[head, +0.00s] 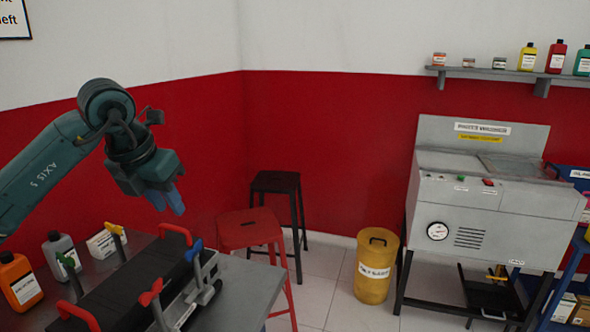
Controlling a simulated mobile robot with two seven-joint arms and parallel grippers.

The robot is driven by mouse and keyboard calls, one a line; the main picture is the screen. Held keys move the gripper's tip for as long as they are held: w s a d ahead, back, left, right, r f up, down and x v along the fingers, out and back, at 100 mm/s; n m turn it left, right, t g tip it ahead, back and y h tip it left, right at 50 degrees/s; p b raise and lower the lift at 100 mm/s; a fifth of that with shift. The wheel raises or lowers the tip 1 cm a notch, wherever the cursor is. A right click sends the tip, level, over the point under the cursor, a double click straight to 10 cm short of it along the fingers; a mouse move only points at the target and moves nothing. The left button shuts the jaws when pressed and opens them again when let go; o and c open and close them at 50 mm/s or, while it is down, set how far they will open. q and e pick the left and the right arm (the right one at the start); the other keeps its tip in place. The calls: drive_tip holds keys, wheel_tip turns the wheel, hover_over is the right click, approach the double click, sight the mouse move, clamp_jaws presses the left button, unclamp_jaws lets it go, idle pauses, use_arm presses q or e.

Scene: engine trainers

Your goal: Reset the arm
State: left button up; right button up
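My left arm (45,175) comes in from the left, raised, and bends down at its wrist. My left gripper (168,199) has blue fingers that point down and to the right, above the back edge of the workbench. The fingers look close together, but their gap cannot be judged from this side. Nothing shows held in them. My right arm and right gripper are not in view.
The bench (245,283) carries a black engine trainer (120,290) with coloured handles, an orange bottle (20,283) and a grey bottle (62,256). Behind are a red stool (250,231), a black stool (277,183), a yellow bin (375,268) and a grey parts washer (480,205).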

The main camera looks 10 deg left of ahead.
use_arm(q)
drive_tip(key=s+d+f+m+g+h, duration=0.1)
drive_tip(key=d+f+m+h, duration=0.2)
drive_tip(key=d, duration=0.4)
drive_tip(key=s+d+f+g+h, duration=0.1)
drive_tip(key=d+f+h, duration=0.35)
drive_tip(key=d, duration=0.25)
drive_tip(key=s+d+n+h+p, duration=0.1)
drive_tip(key=s+d+n+h, duration=0.1)
drive_tip(key=d+h, duration=0.45)
drive_tip(key=s+d+n+h+p, duration=0.1)
drive_tip(key=s+d+n+h, duration=0.2)
drive_tip(key=d+h, duration=0.35)
drive_tip(key=w+a+f+n+t+y, duration=0.1)
drive_tip(key=a+f+n+t+y, duration=0.1)
drive_tip(key=f+n+t+y, duration=0.75)
drive_tip(key=w+a+f+n+t+y, duration=0.1)
drive_tip(key=a+f+n+t+y, duration=0.3)
drive_tip(key=n, duration=1)
drive_tip(key=s+a+f+n+g+y+p, duration=0.1)
drive_tip(key=s+f+n+g+y, duration=0.3)
drive_tip(key=s+f+n, duration=0.4)
drive_tip(key=s+f+g, duration=0.1)
drive_tip(key=s+f, duration=0.4)
drive_tip(key=f, duration=0.2)
drive_tip(key=shift+s+a+f, duration=0.15)
drive_tip(key=shift+s+a, duration=0.1)
drive_tip(key=shift+w, duration=0.1)
